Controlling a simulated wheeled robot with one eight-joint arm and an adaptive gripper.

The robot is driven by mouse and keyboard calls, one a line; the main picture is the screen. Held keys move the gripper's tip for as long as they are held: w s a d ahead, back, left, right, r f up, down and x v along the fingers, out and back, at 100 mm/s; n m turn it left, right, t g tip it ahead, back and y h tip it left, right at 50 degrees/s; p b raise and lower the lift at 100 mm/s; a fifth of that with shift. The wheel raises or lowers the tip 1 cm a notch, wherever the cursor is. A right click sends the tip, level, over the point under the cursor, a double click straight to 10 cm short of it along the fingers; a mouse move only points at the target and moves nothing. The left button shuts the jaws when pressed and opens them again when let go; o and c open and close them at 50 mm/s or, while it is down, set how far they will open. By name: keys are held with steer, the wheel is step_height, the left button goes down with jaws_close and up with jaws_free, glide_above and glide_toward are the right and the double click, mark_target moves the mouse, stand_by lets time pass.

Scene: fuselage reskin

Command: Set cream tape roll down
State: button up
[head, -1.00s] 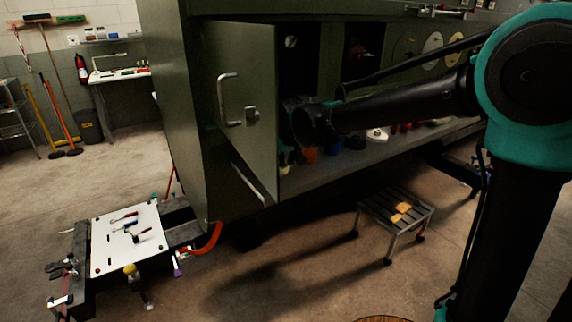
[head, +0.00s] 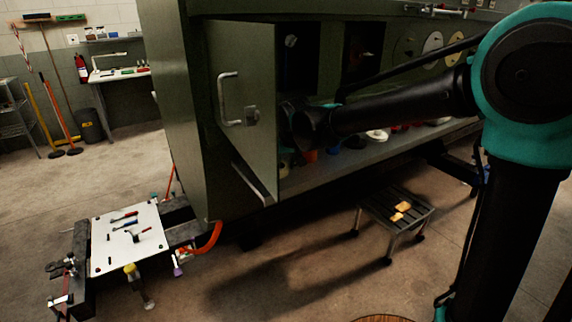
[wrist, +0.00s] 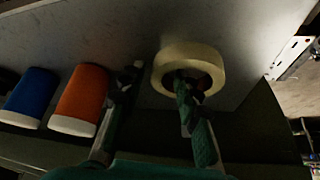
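The cream tape roll (wrist: 163,73) is in the upper middle of the wrist view, against the grey shelf surface (wrist: 225,32). My gripper (wrist: 156,88) is open, its two fingers well apart. The right finger overlaps the roll's hole. The left finger stands to the left of the roll, with a visible gap to its rim. I cannot tell whether the right finger touches the roll's inside. In the head view my gripper is hidden inside the cabinet behind its open door (head: 250,115), and I cannot make out the roll there for sure.
In the wrist view an orange container (wrist: 84,93) and a blue container (wrist: 31,92) stand left of my gripper. In the head view a white round item (head: 377,135) and several others line the shelf.

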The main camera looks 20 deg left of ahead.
steer(key=v, duration=1.2)
steer(key=d+f+m+h, duration=0.1)
steer(key=d+f, duration=0.3)
steer(key=d, duration=0.4)
steer(key=w+d+f+m, duration=0.1)
steer(key=d+f, duration=0.3)
steer(key=d, duration=0.3)
steer(key=d+f+m+h, duration=0.1)
steer(key=d+f, duration=0.3)
steer(key=d, duration=0.4)
steer(key=s+d+f+m, duration=0.1)
steer(key=s+d+f, duration=0.5)
steer(key=d, duration=0.3)
steer(key=s+d+f+m+g, duration=0.1)
steer(key=s+d+f, duration=0.6)
steer(key=d, duration=0.2)
steer(key=shift+s+m+h, duration=0.25)
steer(key=shift+m+h, duration=0.05)
steer(key=shift+h, duration=0.1)
